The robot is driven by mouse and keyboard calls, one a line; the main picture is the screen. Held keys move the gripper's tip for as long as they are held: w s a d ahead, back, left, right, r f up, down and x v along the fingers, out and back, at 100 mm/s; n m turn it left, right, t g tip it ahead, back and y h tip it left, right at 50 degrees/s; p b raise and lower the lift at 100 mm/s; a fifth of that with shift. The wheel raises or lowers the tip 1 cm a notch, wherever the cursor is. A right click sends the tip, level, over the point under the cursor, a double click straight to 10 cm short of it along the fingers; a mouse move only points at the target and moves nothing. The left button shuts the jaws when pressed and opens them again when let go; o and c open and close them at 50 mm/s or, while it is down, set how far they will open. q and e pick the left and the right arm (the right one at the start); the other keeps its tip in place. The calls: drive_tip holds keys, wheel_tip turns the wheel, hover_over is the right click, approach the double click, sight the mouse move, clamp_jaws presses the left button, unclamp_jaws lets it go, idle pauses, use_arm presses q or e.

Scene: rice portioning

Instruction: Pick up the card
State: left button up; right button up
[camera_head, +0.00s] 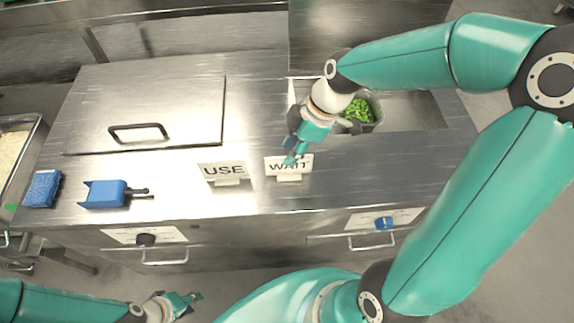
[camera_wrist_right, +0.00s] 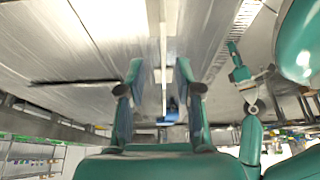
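Two white cards stand on the steel counter: the USE card (camera_head: 223,170) and, to its right, the WAIT card (camera_head: 300,163). My right gripper (camera_head: 291,160) reaches down from above to the WAIT card, and its fingertip covers part of the lettering. In the right wrist view, its two fingers (camera_wrist_right: 161,75) stand apart with a thin white upright edge (camera_wrist_right: 163,45) between them, apparently the WAIT card seen edge-on. I see gaps on both sides of it. My left gripper (camera_head: 190,298) hangs low in front of the counter, away from the cards; its opening is unclear.
A blue scoop (camera_head: 104,194) and a blue block (camera_head: 42,189) lie on the counter's left. A closed lid with a handle (camera_head: 138,133) is behind them. A pot of green pieces (camera_head: 360,111) sits in the well behind my right gripper. A rice tray (camera_head: 36,135) is far left.

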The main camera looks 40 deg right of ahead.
sight(280, 173)
drive_tip(key=x, duration=0.4)
drive_tip(key=p+x, duration=0.1)
drive_tip(key=x, duration=0.1)
drive_tip(key=shift+s+d+f, duration=0.15)
drive_tip(key=shift+s+d, duration=0.1)
drive_tip(key=shift+s, duration=0.15)
drive_tip(key=shift+w+a+f, duration=0.1)
drive_tip(key=shift+w+f, duration=0.05)
drive_tip(key=shift+f, duration=0.25)
clamp_jaws()
